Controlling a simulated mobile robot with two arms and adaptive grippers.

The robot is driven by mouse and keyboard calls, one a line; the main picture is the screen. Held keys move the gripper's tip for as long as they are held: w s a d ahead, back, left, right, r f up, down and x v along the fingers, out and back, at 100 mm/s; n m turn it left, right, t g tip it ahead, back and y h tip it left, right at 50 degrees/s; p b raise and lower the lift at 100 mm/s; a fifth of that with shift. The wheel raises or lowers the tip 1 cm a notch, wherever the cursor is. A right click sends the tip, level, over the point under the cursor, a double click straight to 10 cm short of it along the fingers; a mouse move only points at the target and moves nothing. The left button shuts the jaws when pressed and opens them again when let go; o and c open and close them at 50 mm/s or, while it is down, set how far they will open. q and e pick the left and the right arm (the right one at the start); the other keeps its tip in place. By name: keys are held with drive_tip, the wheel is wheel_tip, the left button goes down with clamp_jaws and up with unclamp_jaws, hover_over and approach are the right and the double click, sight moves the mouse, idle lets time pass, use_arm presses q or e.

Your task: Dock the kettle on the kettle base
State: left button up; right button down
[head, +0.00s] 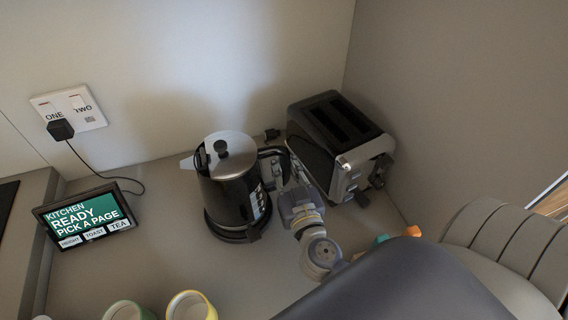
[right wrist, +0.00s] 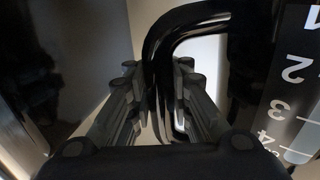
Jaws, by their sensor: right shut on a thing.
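The black kettle (head: 228,182) with a silver lid stands upright at the middle of the counter, its handle to the right. Its dark round kettle base (head: 228,236) shows below it, mostly hidden by the kettle; I cannot tell whether the kettle is fully seated. My right gripper (head: 277,172) is shut on the kettle's handle. In the right wrist view the black handle (right wrist: 185,25) runs down between the fingers of my right gripper (right wrist: 157,90), and the kettle's number scale (right wrist: 295,85) is at the right. My left gripper is not in view.
A black and silver toaster (head: 340,145) stands close right of my right gripper. A tablet (head: 88,217) stands at the left, below a wall socket (head: 68,107) with a plugged cord. A yellow-rimmed cup (head: 191,306) and a green-rimmed cup (head: 127,311) stand at the front.

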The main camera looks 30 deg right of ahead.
drive_tip(key=shift+r+p, duration=0.25)
drive_tip(key=shift+p, duration=0.65)
idle(0.9)
drive_tip(key=shift+s+f+b, duration=0.1)
drive_tip(key=shift+f+b, duration=0.35)
drive_tip(key=shift+f, duration=0.3)
idle(0.5)
drive_tip(key=c, duration=1.7)
unclamp_jaws()
drive_tip(key=shift+f, duration=0.1)
drive_tip(key=shift+s+f, duration=0.15)
drive_tip(key=shift+f, duration=0.05)
drive_tip(key=b+v, duration=0.1)
drive_tip(key=v, duration=1)
drive_tip(key=shift+r, duration=0.15)
drive_tip(key=shift+a, duration=0.1)
